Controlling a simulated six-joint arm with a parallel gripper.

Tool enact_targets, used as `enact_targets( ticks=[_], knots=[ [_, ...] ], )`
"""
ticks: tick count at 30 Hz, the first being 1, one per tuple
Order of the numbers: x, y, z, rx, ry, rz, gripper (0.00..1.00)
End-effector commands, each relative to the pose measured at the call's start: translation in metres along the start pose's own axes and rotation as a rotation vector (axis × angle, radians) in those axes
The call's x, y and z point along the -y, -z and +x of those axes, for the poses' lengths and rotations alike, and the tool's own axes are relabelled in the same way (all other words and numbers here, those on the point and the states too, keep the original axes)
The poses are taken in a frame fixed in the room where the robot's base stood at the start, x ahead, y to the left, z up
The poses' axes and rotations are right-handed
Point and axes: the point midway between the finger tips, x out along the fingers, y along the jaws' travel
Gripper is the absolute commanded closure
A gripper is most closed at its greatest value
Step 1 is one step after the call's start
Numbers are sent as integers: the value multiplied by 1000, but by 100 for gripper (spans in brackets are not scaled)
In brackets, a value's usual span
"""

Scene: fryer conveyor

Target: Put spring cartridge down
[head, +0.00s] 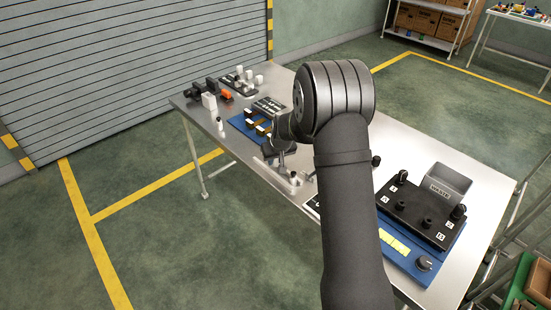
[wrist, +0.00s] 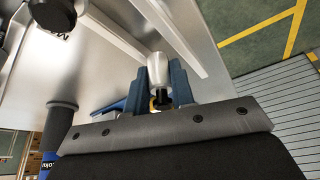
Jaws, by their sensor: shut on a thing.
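My gripper (wrist: 160,85) shows in the wrist view with two blue fingers shut on a pale, rounded cylinder with a dark end, which I take to be the spring cartridge (wrist: 157,68). In the head view my gripper (head: 282,160) is low over the middle of the metal table, partly hidden behind my own arm. A small pale upright piece with a dark top (head: 293,180) stands just below it in that picture; I cannot tell whether it is the held cartridge. Whether the cartridge touches the table is not clear.
The metal table (head: 450,150) holds a blue mat (head: 238,122) with parts at the back left and a black fixture (head: 415,208) with a grey waste bin (head: 446,184) on the right. Another small pale piece (head: 220,126) stands near the left edge. Pale bars (wrist: 130,30) lie near my fingers.

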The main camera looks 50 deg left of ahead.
Motion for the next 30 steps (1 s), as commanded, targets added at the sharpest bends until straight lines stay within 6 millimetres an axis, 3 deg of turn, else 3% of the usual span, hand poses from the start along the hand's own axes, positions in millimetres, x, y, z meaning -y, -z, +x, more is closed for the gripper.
enact_targets(
  ticks=[2, 3, 6, 17, 23, 30],
  knots=[
    [0, -1, 3, 1, 0, 0, 100],
    [0, -1, 2, 0, 0, 0, 72],
    [0, -1, 2, 0, 0, 0, 56],
    [0, 2, -4, -2, 0, -1, 56],
    [0, 3, -32, -3, -1, -1, 56],
    [0, 3, -80, -3, -1, 0, 56]
  ],
)
